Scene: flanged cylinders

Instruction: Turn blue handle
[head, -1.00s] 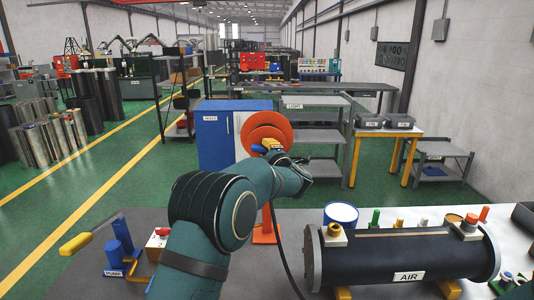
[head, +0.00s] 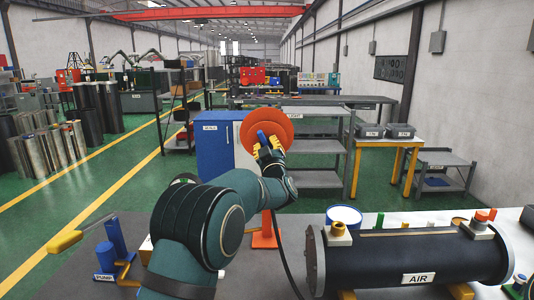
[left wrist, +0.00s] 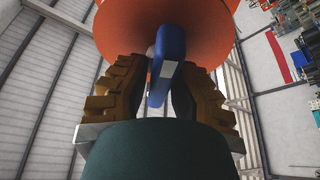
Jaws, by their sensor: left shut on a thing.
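The blue handle (head: 262,137) is at the front of a round orange disc (head: 282,128) on an orange stand (head: 265,232). My left gripper (head: 266,147) is at the disc with its yellow fingers closed around the handle. In the left wrist view the blue handle (left wrist: 169,55) stands nearly upright between the two ridged fingers (left wrist: 160,88), with the orange disc (left wrist: 195,22) behind it. The handle's lower end is free between the fingers. My right gripper is not in view.
A black cylinder labelled AIR (head: 385,262) lies on the bench at the right. A blue pump with a yellow-gripped lever (head: 65,241) stands at the left. A blue cabinet (head: 213,140) and grey shelves (head: 315,178) stand behind the disc. A dark cable hangs near the stand.

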